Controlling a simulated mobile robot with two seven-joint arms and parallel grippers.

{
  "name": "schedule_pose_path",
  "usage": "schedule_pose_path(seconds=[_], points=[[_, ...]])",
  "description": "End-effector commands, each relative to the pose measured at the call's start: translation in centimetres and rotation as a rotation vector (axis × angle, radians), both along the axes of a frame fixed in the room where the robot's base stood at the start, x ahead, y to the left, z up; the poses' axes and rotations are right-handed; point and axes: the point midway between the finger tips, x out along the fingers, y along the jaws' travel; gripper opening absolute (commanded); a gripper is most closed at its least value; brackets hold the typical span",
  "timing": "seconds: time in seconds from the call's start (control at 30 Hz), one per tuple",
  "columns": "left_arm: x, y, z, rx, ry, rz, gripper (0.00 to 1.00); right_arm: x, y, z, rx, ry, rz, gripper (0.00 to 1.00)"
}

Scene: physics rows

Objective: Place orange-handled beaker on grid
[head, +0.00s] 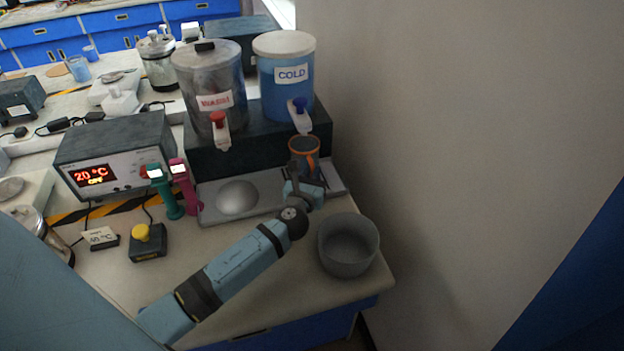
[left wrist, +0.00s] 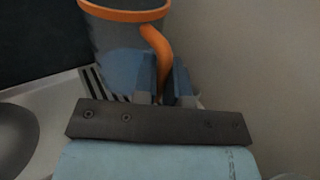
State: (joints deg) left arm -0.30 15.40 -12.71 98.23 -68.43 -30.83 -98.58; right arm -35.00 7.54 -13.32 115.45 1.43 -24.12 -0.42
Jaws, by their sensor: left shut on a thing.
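The orange-handled beaker (head: 303,147) is upright under the blue COLD dispenser, with an orange rim and handle. It also shows in the left wrist view (left wrist: 110,45), with some blue at its lower part. My left gripper (head: 302,184) is at the beaker's near side, and its fingers (left wrist: 165,83) are shut on the orange handle. The grid (left wrist: 92,80) shows as dark slots in the pale tray beneath the beaker. Whether the beaker touches the grid is hard to tell. My right gripper is not in view.
A grey bowl (head: 348,246) sits at the table's right edge. Green (head: 166,192) and pink (head: 185,187) handheld devices stand farther left.

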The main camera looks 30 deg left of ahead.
Motion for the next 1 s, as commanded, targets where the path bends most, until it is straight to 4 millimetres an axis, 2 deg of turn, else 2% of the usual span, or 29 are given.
schedule_pose_path(seconds=[0.03,0.1,0.37,0.5,0.53,0.63,1.0], points=[[-0.01,0.02,-1.04,-0.001,0.002,0.001,0.0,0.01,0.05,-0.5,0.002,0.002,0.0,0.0],[-0.02,0.02,-1.54,0.0,0.0,0.0,0.0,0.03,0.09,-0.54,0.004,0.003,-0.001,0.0],[-0.02,0.01,-1.56,0.0,-0.001,0.0,0.0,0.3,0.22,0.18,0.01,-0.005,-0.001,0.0],[-0.03,0.02,-1.99,0.001,-0.001,0.0,0.0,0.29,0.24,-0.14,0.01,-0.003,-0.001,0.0],[-0.04,0.01,-2.02,0.001,0.0,0.0,0.14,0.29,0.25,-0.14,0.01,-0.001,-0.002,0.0],[-0.04,0.01,-1.92,0.001,0.0,0.0,0.37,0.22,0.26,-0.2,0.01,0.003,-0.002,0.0],[-0.27,-0.07,-1.55,0.0,0.001,-0.001,0.37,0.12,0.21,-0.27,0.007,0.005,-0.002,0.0]])
